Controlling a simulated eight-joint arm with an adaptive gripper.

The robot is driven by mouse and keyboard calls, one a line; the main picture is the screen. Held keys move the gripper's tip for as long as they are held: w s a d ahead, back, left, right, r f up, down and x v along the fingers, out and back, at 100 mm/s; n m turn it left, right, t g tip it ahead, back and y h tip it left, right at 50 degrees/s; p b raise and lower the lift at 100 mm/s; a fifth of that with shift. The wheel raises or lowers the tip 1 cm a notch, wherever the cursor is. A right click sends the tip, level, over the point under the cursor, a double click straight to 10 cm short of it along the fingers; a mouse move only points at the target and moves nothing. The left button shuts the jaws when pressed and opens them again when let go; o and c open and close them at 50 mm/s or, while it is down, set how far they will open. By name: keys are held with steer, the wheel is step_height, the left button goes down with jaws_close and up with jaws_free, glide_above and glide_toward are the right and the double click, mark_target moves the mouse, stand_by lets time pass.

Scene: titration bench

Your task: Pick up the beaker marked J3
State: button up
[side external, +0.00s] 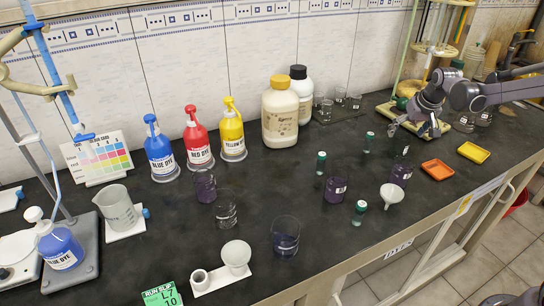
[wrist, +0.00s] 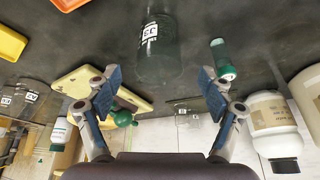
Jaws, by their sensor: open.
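The beaker marked J3 (wrist: 158,62) is a clear, dark-looking glass with a white label, at the top middle of the wrist view. My gripper (wrist: 160,82) is open and empty, its two blue-padded fingers spread to the left and right just below the beaker in that picture. The beaker is not between the pads as far as I can see. In the side external view my gripper (side external: 408,129) is over the bench at the right. A small labelled dark beaker (side external: 402,148) stands just below it; its mark is too small to read there.
A green-capped vial (wrist: 222,62) stands near the right finger. A stand with a yellowish base (wrist: 75,82) is behind the left finger. Orange (side external: 437,169) and yellow (side external: 482,152) trays lie near the bench's front edge. A white funnel (side external: 392,195) and dark beakers stand nearby.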

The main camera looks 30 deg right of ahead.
mark_target(399, 145)
steer(key=shift+x, duration=2.55)
steer(key=shift+c, duration=0.3)
steer(key=c, duration=1.2)
